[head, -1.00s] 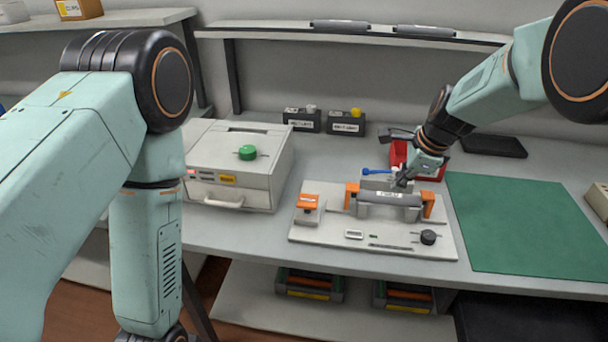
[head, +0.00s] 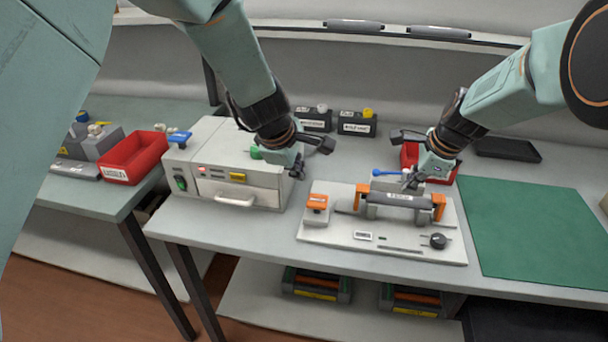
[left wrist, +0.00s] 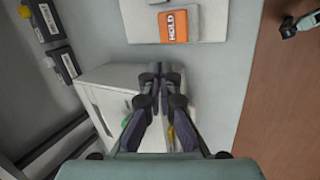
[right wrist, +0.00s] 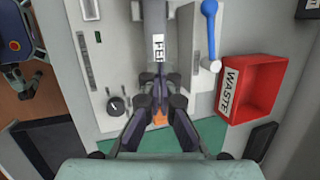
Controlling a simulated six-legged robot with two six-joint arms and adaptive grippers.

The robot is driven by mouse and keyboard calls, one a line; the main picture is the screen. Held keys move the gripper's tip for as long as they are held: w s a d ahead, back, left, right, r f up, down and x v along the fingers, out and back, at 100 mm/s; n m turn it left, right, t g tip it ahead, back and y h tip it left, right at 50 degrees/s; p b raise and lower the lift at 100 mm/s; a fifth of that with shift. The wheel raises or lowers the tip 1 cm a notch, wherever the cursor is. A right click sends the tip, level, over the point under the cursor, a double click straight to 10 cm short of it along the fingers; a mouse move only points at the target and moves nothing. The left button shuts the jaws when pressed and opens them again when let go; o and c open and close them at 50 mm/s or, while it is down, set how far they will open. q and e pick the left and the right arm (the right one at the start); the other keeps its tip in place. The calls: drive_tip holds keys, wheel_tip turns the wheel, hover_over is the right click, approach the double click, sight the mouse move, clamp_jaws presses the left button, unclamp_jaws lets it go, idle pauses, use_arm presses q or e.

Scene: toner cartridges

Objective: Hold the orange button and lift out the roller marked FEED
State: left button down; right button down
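The orange button (head: 316,202), marked HOLD in the left wrist view (left wrist: 173,25), sits on a grey block at the left of the pale base plate (head: 345,235). The dark grey roller (head: 385,198) lies level between two orange end pieces on that plate. Its white label is partly legible in the right wrist view (right wrist: 158,47). My left gripper (head: 297,172) is empty, with its fingers together, above the box's right edge, behind and left of the button. My right gripper (head: 411,182) is at the roller's middle, fingers close together. Whether they clasp it is unclear.
A blue lever (head: 390,173) stands behind the roller, and a red WASTE bin (right wrist: 252,88) is beyond it. A black knob (head: 438,241) is on the plate. The green mat (head: 530,230) is clear.

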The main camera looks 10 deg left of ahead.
use_arm(q)
drive_tip(key=d+f, duration=0.1)
drive_tip(key=f, duration=0.1)
drive_tip(key=d+f+n, duration=0.1)
drive_tip(key=f, duration=0.1)
drive_tip(key=w+d+f+n+g, duration=0.1)
drive_tip(key=f, duration=0.1)
drive_tip(key=shift+h, duration=0.4)
drive_tip(key=shift+s, duration=0.1)
use_arm(e)
drive_tip(key=shift+s+r, duration=0.1)
drive_tip(key=shift+s, duration=0.05)
idle(0.4)
idle(0.3)
